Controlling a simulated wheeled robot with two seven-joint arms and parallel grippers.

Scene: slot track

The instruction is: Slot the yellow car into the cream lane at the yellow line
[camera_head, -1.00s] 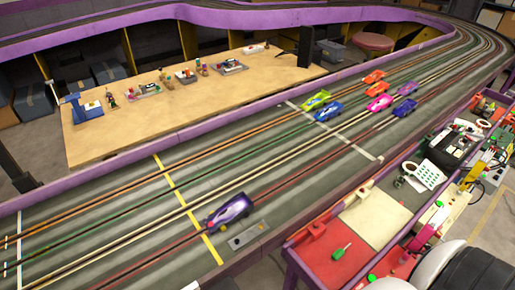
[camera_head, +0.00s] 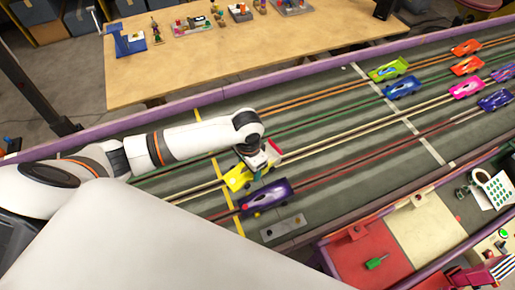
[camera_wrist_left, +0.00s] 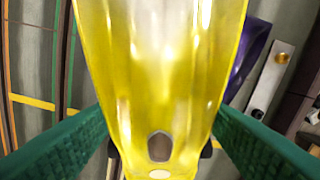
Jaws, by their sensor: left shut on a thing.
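The yellow car (camera_head: 238,177) is in my left gripper (camera_head: 258,163), over the cream lane (camera_head: 330,137) and close to the yellow line (camera_head: 232,208). In the left wrist view the yellow car (camera_wrist_left: 160,70) fills the middle, between the green fingers of my left gripper (camera_wrist_left: 158,120). The yellow line (camera_wrist_left: 32,102) shows there at the left. The car hides the lane beneath it, so I cannot tell whether it touches the track. My right gripper is not in view.
A purple car (camera_head: 267,195) stands on the red lane right beside the yellow car. A grey plate (camera_head: 284,227) lies near it. Several other cars, including a green one (camera_head: 388,69), stand farther up the track beyond a white line (camera_head: 425,145).

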